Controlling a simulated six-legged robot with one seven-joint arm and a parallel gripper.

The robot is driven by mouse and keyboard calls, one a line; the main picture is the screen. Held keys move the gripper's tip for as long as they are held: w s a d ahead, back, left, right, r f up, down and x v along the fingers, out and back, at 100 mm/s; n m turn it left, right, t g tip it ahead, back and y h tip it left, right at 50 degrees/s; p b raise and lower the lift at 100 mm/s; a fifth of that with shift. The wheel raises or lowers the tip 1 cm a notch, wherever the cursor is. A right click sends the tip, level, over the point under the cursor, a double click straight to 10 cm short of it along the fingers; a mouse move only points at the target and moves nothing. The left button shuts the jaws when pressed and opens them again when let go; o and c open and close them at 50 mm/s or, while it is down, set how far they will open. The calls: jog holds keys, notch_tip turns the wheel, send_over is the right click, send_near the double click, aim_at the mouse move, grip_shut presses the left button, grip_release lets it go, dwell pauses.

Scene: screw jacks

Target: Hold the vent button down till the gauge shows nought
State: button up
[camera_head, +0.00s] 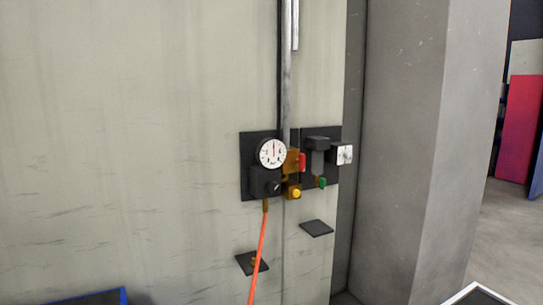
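A round white gauge (272,153) with a black rim sits on a dark wall plate. A thin red needle or mark on it stands about upright; its figures are too small to read. Below it is a black block (265,181) with a small knob. To its right, a yellow button (296,193) sits on an orange-brown fitting. A red part (302,162) sits above it, and a green part (322,183) to its right. No label shows which is the vent button. My gripper is not in view, and nothing touches the panel.
An orange hose (258,252) hangs from the block. Small dark ledges (317,228) jut from the wall below. A grey pipe (286,80) runs up the wall. A grey pillar (425,150) stands right. A blue-edged object (95,297) shows bottom left.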

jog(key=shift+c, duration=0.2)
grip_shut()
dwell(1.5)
